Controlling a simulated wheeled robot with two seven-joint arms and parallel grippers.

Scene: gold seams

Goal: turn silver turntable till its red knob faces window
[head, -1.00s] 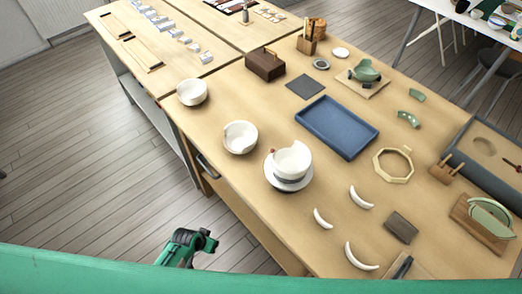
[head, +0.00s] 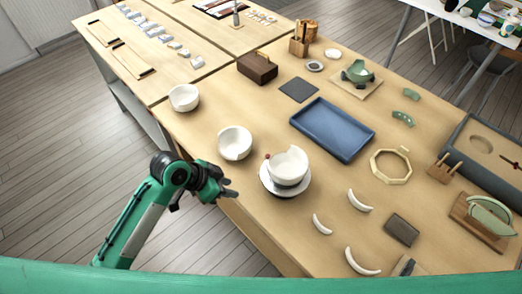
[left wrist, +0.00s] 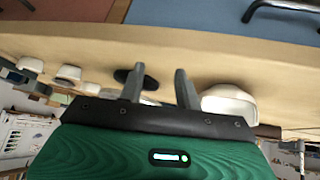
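The silver turntable (head: 268,186) stands near the table's left edge and looks like a pale round disc. A white bowl (head: 287,170) with a broken rim sits on it. A small red knob (head: 267,156) shows at the turntable's upper left. My left gripper (head: 231,188) is left of the turntable, near the table edge, apart from it. In the left wrist view my left gripper (left wrist: 159,87) has its two fingers spread with nothing between them. A white bowl (left wrist: 230,102) shows beyond them. I see no window in the head view, and my right gripper does not show.
A white bowl (head: 235,143) stands close behind the turntable, and another (head: 184,98) farther back. A blue tray (head: 332,130) lies to the right. White curved shards (head: 360,201) and an octagonal frame (head: 391,166) lie to the right and in front. Bare table separates these things.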

